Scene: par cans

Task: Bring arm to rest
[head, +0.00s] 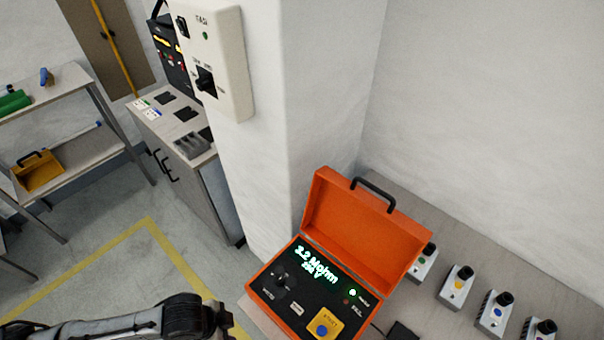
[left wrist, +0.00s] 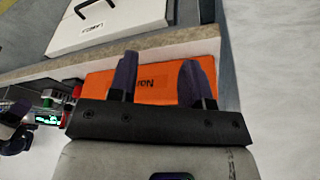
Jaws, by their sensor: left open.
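My left arm comes in from the lower left in the head view. Its dark end, with the left gripper (head: 220,318), is at the bottom edge, left of the orange tester case (head: 372,226). In the left wrist view, the two dark fingers of the left gripper (left wrist: 160,80) are apart, with no object held between them. An orange surface (left wrist: 155,92) with partly hidden lettering lies behind the fingers; I cannot tell whether they touch it. My right gripper is not recognisable in either view.
The open tester displays "3.2 Mohm". Several small switch boxes (head: 458,283) stand on the bench to its right. A wall pillar (head: 255,130) carries a switch box (head: 215,60). A cabinet (head: 180,140) and shelf (head: 75,165) stand at left. Yellow-lined floor (head: 110,240) is open.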

